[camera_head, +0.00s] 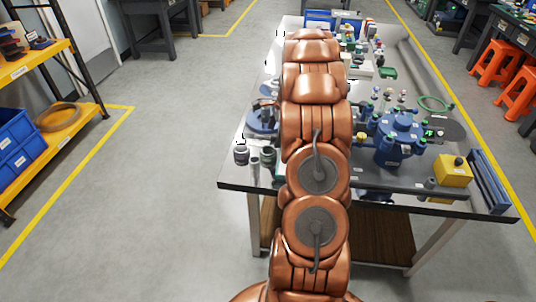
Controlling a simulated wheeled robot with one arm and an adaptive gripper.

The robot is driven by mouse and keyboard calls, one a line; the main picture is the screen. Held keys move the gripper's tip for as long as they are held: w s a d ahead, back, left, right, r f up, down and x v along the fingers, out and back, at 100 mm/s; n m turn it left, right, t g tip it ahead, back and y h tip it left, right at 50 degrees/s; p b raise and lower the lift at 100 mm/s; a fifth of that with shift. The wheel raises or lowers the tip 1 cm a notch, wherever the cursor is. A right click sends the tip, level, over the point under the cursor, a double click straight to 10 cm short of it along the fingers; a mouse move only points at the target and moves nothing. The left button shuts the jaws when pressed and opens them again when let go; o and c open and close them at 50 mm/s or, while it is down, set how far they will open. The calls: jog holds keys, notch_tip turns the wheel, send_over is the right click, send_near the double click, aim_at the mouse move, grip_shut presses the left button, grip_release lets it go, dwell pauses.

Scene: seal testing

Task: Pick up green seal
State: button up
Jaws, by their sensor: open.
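A thin green ring (434,103), which looks like the green seal, lies on the right part of the table, near its right edge. Its surroundings are small and hard to make out. My copper-coloured arm reaches forward over the middle of the table, to the left of the ring. My gripper does not show; the arm hides it. No contact between it and the ring can be seen.
The table (425,205) is crowded. A blue vessel (398,140) with fittings stands right of my arm, near a yellow box (453,170). A dark disc (445,130) lies in front of the ring. Orange stools (495,65) stand at right; open floor lies left.

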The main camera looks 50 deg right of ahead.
aim_at(268, 150)
jog(key=shift+w+p+x, duration=0.2)
jog(key=shift+p+x, duration=0.95)
jog(key=shift+x, duration=2.7)
jog(key=c, duration=1.4)
jog(key=shift+r, duration=0.1)
